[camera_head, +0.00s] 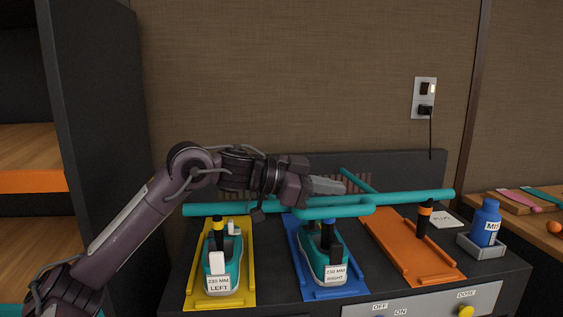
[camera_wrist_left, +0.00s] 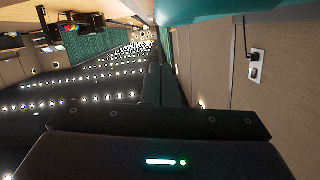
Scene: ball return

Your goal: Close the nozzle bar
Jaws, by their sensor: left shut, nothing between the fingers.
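The teal nozzle bar (camera_head: 415,197) runs across above the three coloured trays, with a looped handle (camera_head: 335,212) at its front middle. Black nozzles with yellow, blue (camera_head: 329,228) and orange (camera_head: 425,211) rings stand below it. My left gripper (camera_head: 328,187) is shut and empty, just above the bar's middle in the head view. I cannot tell whether it touches the bar. In the left wrist view its fingers (camera_wrist_left: 160,85) are together, and a large teal surface (camera_wrist_left: 200,10) is close by at the top. My right gripper is not in view.
A left shoe (camera_head: 222,262) sits on the yellow tray (camera_head: 185,285), a right shoe (camera_head: 328,255) on the blue tray (camera_head: 350,287). The orange tray (camera_head: 410,250) holds no shoe. A blue bottle (camera_head: 486,222) stands in a grey holder at right. A control panel (camera_head: 425,301) is in front.

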